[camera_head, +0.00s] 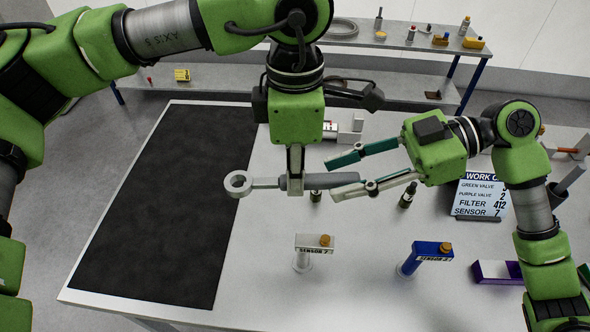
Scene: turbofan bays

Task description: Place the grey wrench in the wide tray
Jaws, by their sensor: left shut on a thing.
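The grey wrench (265,183) is held level above the white table, its ring end to the left and its thick handle to the right. My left gripper (295,188) points down and is shut on the wrench near the middle. My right gripper (346,174) comes from the right with its fingers spread; the handle's end lies between or close to its fingertips, and I cannot tell whether they touch. I cannot pick out a wide tray for certain; a purple-and-white open container (497,272) is partly visible at the right.
A black mat (165,200) covers the table's left part. A white stand (303,255) and a blue stand (420,258) with orange knobs stand in front. A work card (481,195) is at the right. A shelf bench (400,38) with small items stands behind.

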